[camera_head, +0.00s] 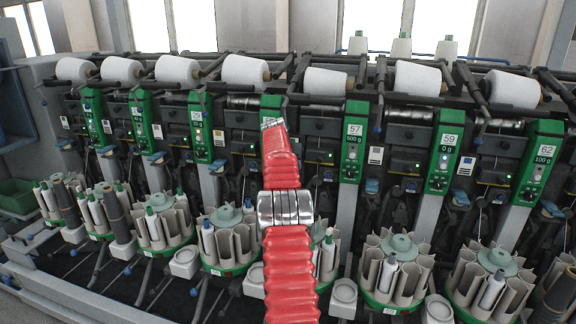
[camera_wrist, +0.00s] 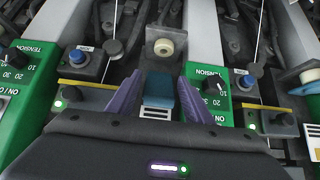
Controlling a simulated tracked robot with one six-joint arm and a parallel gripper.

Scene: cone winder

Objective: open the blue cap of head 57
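In the head view, the green panel of head 57 (camera_head: 353,140) stands right of my red arm, with "57" on its label. My gripper is hidden at the far end of the arm in that view. In the wrist view, my gripper (camera_wrist: 160,100) is open, with its two purple fingers apart. A blue cap (camera_wrist: 160,86) lies between the fingers in the picture, above a white slotted part (camera_wrist: 157,111). I cannot tell whether either finger touches it. No head number is readable in the wrist view, so I cannot confirm which head this cap belongs to.
Green panels with TENSION dials (camera_wrist: 207,92) flank the fingers. A pale round roller (camera_wrist: 164,48) sits beyond the cap. Blue knobs (camera_wrist: 77,57) and thin upright rods stand at the sides. Head 59 (camera_head: 443,150) is further right. White cones (camera_head: 418,78) line the top; round bobbin magazines (camera_head: 395,268) stand below.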

